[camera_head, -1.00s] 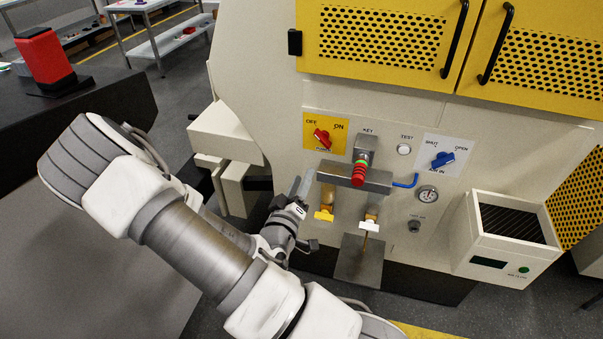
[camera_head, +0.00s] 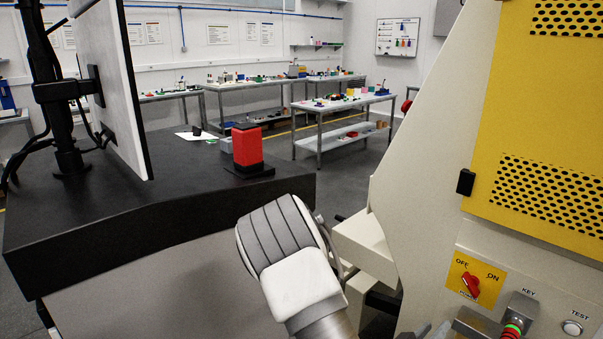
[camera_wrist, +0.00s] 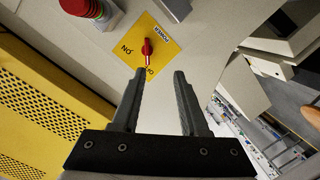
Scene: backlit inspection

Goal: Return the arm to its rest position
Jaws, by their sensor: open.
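My gripper (camera_wrist: 159,76) is open and empty in the wrist view, its two dark fingers apart in front of the cream machine panel. The red rotary switch (camera_wrist: 147,47) on its yellow plate (camera_wrist: 122,58) appears just beyond and between the fingertips; the exact gap cannot be told. In the head view, my arm's white and grey links rise at the bottom centre, left of the machine. Most of the gripper is cut off by the bottom edge there. The red switch (camera_head: 470,285) shows at the lower right.
The machine (camera_head: 425,195) with yellow perforated doors (camera_head: 550,140) fills the right. A dark bench (camera_head: 150,190) with a red block-like device (camera_head: 247,147) and monitor (camera_head: 112,85) stands left. Worktables (camera_head: 345,113) are behind. The red-green key knob (camera_wrist: 85,8) is near the switch.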

